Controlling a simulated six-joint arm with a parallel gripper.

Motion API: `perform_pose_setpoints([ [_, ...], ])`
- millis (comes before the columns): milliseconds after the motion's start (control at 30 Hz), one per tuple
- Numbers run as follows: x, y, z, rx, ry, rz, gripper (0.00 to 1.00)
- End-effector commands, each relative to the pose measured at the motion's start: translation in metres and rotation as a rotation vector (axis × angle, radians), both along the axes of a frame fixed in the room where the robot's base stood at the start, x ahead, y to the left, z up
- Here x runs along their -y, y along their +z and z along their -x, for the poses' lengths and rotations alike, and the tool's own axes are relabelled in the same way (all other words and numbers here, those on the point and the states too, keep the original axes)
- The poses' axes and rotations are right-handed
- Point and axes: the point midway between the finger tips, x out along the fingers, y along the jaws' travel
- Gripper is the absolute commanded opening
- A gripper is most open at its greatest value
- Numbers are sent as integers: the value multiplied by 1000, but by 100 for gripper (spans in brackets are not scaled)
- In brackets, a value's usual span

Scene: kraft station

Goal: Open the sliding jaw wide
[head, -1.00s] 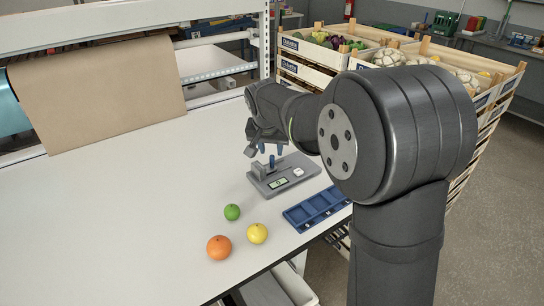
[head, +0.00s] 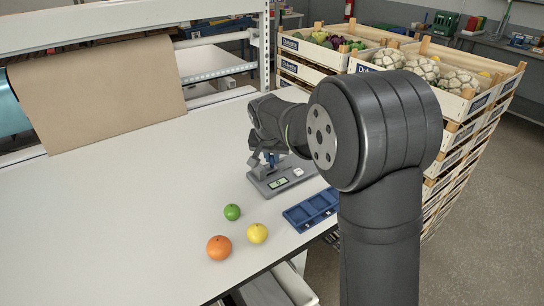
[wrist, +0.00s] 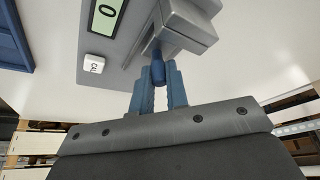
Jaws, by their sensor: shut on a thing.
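The grey measuring gauge (head: 283,178) stands on the white table in the head view, with a small lit display and a white button on its face. In the wrist view the display (wrist: 106,18) reads 0 and the button (wrist: 94,67) is marked CAL. The grey jaw block (wrist: 187,25) is at the top of the wrist view, with a dark blue knob (wrist: 158,68) sticking out towards me. My gripper (wrist: 159,78) is shut on this knob, one blue finger on each side. In the head view my wrist partly hides the jaws; their gap cannot be told.
A blue compartment tray (head: 311,209) lies beside the gauge near the table's edge. A green lime (head: 232,212), a yellow lemon (head: 257,233) and an orange (head: 219,248) sit in front. The table (head: 120,220) is clear on the left. Produce crates (head: 455,105) are stacked beyond.

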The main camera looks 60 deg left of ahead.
Motion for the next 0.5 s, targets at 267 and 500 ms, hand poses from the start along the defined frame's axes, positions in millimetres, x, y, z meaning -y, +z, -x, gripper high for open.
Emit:
perform_pose_setpoints([
  [267,0,0,-38,0,-7,0,0],
  [500,0,0,-86,0,-3,0,0],
])
